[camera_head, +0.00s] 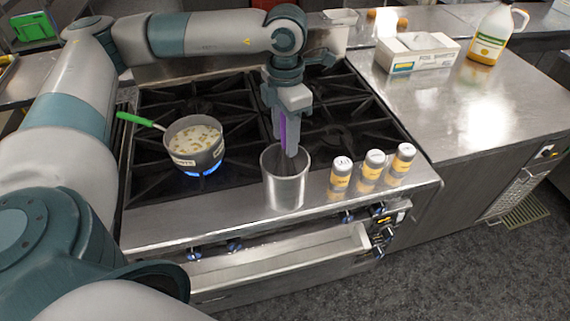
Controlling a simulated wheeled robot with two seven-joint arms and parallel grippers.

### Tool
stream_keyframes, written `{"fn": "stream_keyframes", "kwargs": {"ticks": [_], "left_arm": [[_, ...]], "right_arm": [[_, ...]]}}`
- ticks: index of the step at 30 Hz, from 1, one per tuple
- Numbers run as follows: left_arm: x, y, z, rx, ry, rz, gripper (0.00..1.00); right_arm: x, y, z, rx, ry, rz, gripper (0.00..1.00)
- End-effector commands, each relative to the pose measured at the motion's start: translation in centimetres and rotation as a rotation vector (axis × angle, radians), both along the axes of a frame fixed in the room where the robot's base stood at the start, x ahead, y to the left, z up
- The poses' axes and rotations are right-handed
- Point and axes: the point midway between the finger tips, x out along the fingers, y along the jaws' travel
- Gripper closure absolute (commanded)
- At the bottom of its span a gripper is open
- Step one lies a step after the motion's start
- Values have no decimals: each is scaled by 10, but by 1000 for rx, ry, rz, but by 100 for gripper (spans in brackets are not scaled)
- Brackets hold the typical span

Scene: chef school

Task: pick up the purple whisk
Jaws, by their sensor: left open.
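The purple whisk (283,128) stands upright in a metal canister (285,190) on the front ledge of the stove. Part of its purple handle shows, and its lower end is hidden inside the canister. My left gripper (285,138) points straight down over the canister. Its fingers are open, one on either side of the whisk handle, and partly cover it. I cannot tell whether a finger touches the handle. My right gripper is not in view.
A pot (194,150) of food with a green handle sits over a lit blue flame left of the canister. Several spice shakers, one nearest the canister (340,180), stand to its right. A white box (417,54) and a jug (492,38) are on the right counter, mostly clear.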

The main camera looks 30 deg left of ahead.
Motion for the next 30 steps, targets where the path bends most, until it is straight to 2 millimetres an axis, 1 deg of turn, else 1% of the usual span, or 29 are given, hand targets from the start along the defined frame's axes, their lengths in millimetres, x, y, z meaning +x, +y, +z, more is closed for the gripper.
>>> {"fn": "stream_keyframes", "kwargs": {"ticks": [1,3,6,19,20,21,23,24,25,30], "left_arm": [[-1,0,-3,0,2,0,60],[-1,0,-10,0,2,1,60],[0,0,-14,-1,0,0,60],[0,0,-14,0,-1,1,60],[0,0,-14,0,-1,1,64],[0,0,-14,0,-1,1,74],[0,0,-14,0,-1,1,88],[0,0,-14,0,-1,1,98],[0,0,-14,0,-1,1,100],[0,0,-14,0,-1,1,100]], "right_arm": [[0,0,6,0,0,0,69],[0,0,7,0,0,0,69],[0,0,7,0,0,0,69],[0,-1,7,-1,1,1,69],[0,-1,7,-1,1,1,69],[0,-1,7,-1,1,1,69],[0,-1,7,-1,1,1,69],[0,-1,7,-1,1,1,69],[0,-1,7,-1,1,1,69],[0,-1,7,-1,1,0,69]]}}
